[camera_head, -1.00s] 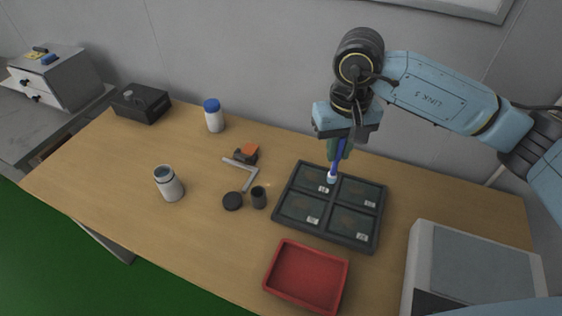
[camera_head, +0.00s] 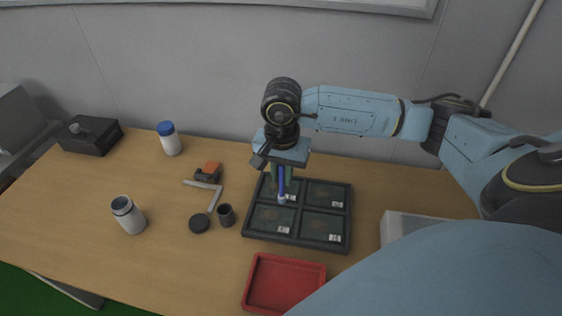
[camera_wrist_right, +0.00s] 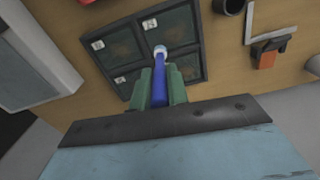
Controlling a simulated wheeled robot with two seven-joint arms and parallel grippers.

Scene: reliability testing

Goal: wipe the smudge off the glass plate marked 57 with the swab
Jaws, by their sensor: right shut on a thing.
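My right gripper (camera_head: 283,175) points down over a dark tray (camera_head: 297,242) of several dark glass plates and is shut on a blue swab (camera_head: 282,184) with a white tip. It also shows in the wrist view, with green fingers around the blue swab (camera_wrist_right: 159,85). The tip is at the near edge of the far left plate, close to the divider; I cannot tell if it touches. The near left plate (camera_head: 265,217) and near right plate (camera_head: 322,224) show faint brownish patches. White number labels are too small to read surely. The far left plate is partly hidden by the gripper.
A red tray (camera_head: 284,284) lies in front of the plates.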

